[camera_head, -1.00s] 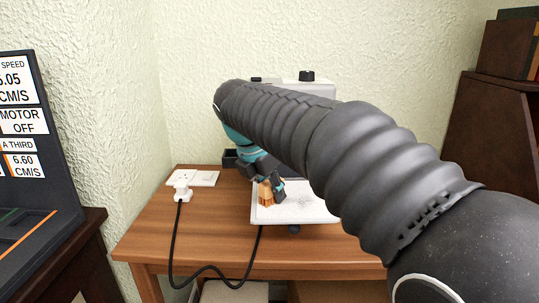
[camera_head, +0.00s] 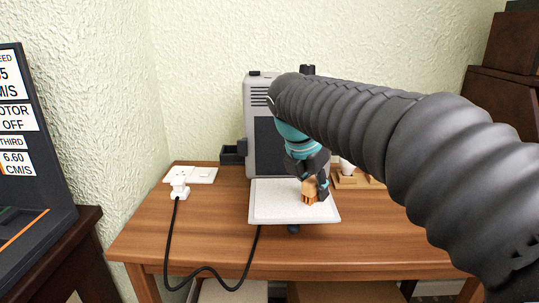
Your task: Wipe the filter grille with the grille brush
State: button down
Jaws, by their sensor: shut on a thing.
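The grille brush (camera_head: 309,190) has an orange-brown wooden body and is held in my gripper (camera_head: 318,184), which is shut on it. The brush is low over the right part of a pale, speckled flat panel with a light frame (camera_head: 270,203), which looks like the filter grille. I cannot tell whether the bristles touch it. The panel lies flat in front of a grey machine (camera_head: 257,120) with a dark front and side vents. My arm hides the machine's right side.
A white socket block (camera_head: 203,175) with a plug and black cable (camera_head: 168,240) is on the wooden table (camera_head: 190,230) at left. A small dark box (camera_head: 231,155) sits behind. A wooden holder (camera_head: 345,180) stands right of the panel. A dark display board (camera_head: 30,170) is at far left.

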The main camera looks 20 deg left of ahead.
jog(key=shift+w+d+r, duration=0.15)
jog(key=shift+d, duration=0.2)
notch_tip(320, 180, up, 2)
jog(key=shift+a+r, duration=0.15)
notch_tip(320, 180, up, 2)
jog(key=shift+r, duration=1.7)
